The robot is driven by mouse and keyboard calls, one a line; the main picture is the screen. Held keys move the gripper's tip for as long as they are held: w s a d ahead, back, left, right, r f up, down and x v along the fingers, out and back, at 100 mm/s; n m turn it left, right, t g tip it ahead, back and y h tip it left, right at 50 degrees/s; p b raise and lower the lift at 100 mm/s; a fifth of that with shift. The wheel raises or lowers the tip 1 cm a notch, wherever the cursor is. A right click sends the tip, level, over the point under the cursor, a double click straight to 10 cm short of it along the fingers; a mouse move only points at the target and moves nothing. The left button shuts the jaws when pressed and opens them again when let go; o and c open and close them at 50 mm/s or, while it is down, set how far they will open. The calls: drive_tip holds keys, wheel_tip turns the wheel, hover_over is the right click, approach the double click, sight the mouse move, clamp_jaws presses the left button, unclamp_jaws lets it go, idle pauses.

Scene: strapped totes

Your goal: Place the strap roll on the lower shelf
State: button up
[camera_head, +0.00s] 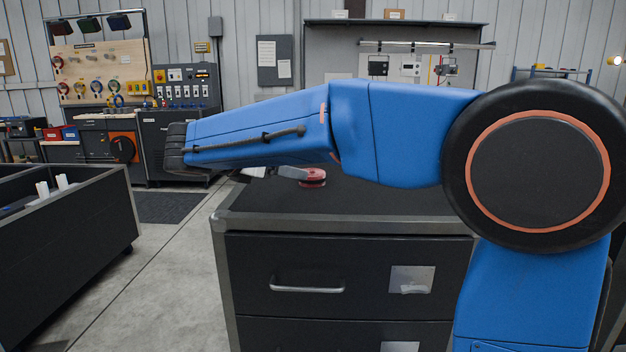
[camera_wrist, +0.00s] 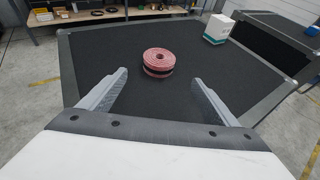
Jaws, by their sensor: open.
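The strap roll (camera_wrist: 158,62) is a red and pink coil with a dark band around its side. It lies flat on the black top of the drawer cabinet (camera_wrist: 110,68). In the head view the roll (camera_head: 313,178) shows partly below my blue arm. My gripper (camera_wrist: 160,83) is open and empty, with its two grey fingers apart and the roll beyond the fingertips, between their lines. In the head view one finger (camera_head: 290,172) shows beside the roll, and the rest is hidden by my arm. I cannot identify the lower shelf for certain.
A white and green box (camera_wrist: 218,28) stands on the cabinet top at the far right corner. A wooden bench (camera_wrist: 105,15) with several items stands behind. A dark open bin (camera_head: 70,230) is at the left, with clear floor between it and the cabinet.

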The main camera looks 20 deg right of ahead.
sight(312, 178)
drive_tip(key=x, duration=1.2)
drive_tip(key=shift+w+d+f, duration=0.15)
drive_tip(key=shift+w+f, duration=0.1)
drive_tip(key=c, duration=1.3)
